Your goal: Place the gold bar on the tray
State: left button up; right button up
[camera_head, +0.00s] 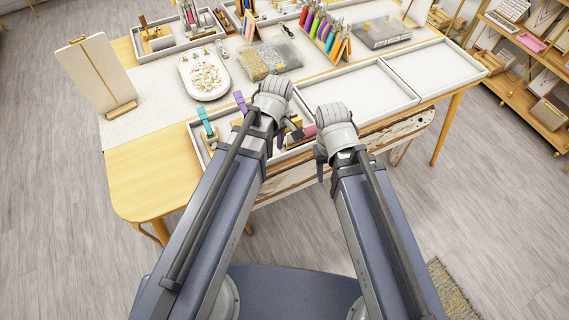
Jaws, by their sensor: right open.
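I cannot make out the gold bar for sure. A small gold-coloured piece (367,25) lies on a clear case at the back right, and a gold mesh pouch (251,67) lies behind my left arm. A white oval tray (184,72) full of small charms lies at the left of the table. Two empty white rectangular trays (355,98) lie side by side at the right. My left gripper (288,133) is over the front compartment, its fingers mostly hidden by the wrist. My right gripper (320,162) is at the table's front edge, largely hidden by its own wrist, open.
A front compartment (197,142) holds teal, purple and pink pieces. A wooden display board (95,72) stands at the left. A rack of coloured pieces (325,32), a silver pouch (280,57) and a clear case (382,33) stand behind. The table's left front corner (150,175) is clear.

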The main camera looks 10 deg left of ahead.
pick_arm(q)
jog(key=s+d+m, duration=0.4)
jog(key=s+m, duration=0.3)
jog(key=m, duration=0.7)
jog(key=shift+s+d+m+y, duration=0.15)
jog(key=shift+s+m+y, duration=0.15)
jog(key=shift+s+m, duration=0.1)
jog(key=shift+w, duration=0.1)
